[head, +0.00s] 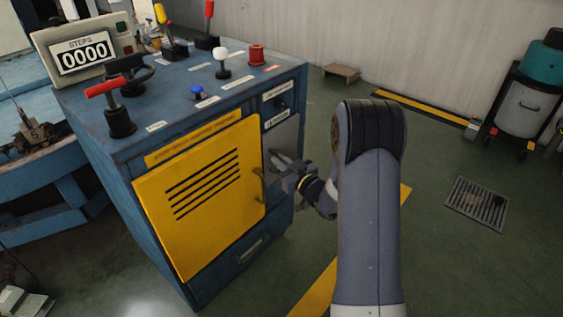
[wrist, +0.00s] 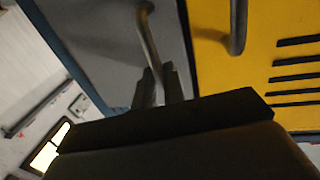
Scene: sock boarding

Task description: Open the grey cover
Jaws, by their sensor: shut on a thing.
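The grey cover (head: 284,136) is a small panel on the right part of the cabinet's front, beside the yellow door. It looks flush with the front. In the wrist view the cover (wrist: 95,35) fills the upper left, with its bar handle (wrist: 149,45) running down from the top. My gripper (head: 284,167) is at the cover's lower part, shut on the handle. In the wrist view the two fingertips (wrist: 158,85) sit on either side of the handle's lower end. The handle is mostly hidden by my gripper in the head view.
The yellow door (head: 200,195) with its own handle (head: 259,185) is close on the left of my gripper. The blue cabinet (head: 140,95) carries levers and knobs on top. Open floor lies to the right, with a drain grate (head: 477,201) and a bin (head: 524,105) farther off.

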